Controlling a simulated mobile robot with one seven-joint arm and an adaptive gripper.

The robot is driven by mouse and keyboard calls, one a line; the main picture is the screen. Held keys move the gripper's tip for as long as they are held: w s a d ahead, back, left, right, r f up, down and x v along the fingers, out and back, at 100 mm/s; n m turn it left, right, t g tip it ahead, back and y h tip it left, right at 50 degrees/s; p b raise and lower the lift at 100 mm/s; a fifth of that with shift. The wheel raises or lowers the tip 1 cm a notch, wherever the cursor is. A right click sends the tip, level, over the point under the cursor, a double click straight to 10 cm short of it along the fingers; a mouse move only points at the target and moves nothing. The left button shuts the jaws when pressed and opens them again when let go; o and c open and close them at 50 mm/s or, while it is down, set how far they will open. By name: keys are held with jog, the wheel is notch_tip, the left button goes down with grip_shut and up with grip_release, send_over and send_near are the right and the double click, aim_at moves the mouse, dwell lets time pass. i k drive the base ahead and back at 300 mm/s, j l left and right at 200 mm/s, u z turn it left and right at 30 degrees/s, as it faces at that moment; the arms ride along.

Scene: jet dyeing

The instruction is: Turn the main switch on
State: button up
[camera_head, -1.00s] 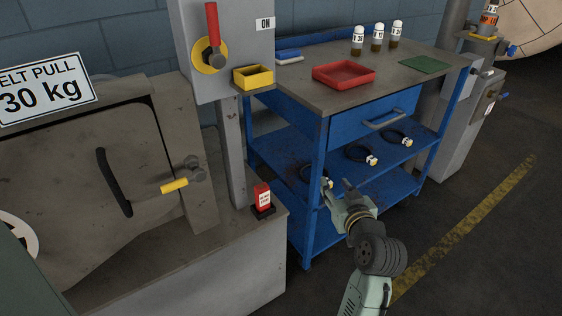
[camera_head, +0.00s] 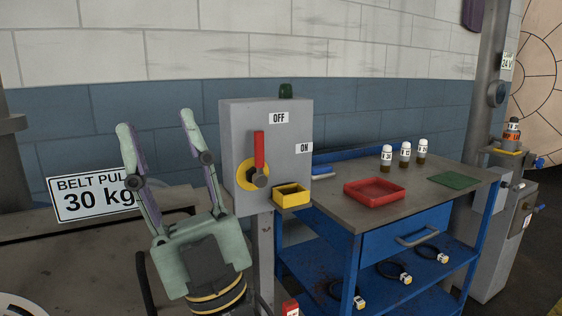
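The main switch is a red lever (camera_head: 259,149) on a yellow round plate (camera_head: 243,174), on the front of a grey box (camera_head: 234,122). The lever points straight up, below the OFF label (camera_head: 279,118). The ON label (camera_head: 304,148) is on the right, on the same box. My gripper (camera_head: 156,122) is raised at the left of the box, in front of the belt pull sign. Its two fingers point up and stand wide apart, with nothing between them. It looks apart from the lever.
A yellow bin (camera_head: 291,197) sits at the box's lower right. A blue workbench (camera_head: 405,237) on the right carries a red tray (camera_head: 374,197), small bottles (camera_head: 405,154) and a green mat (camera_head: 453,181). The belt pull sign (camera_head: 75,200) stands at left. A brick wall is behind.

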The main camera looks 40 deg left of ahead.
aim_at(259, 179)
jog(key=k+u, duration=0.45)
jog(key=u, duration=1.15)
jog(key=i+l, duration=0.05)
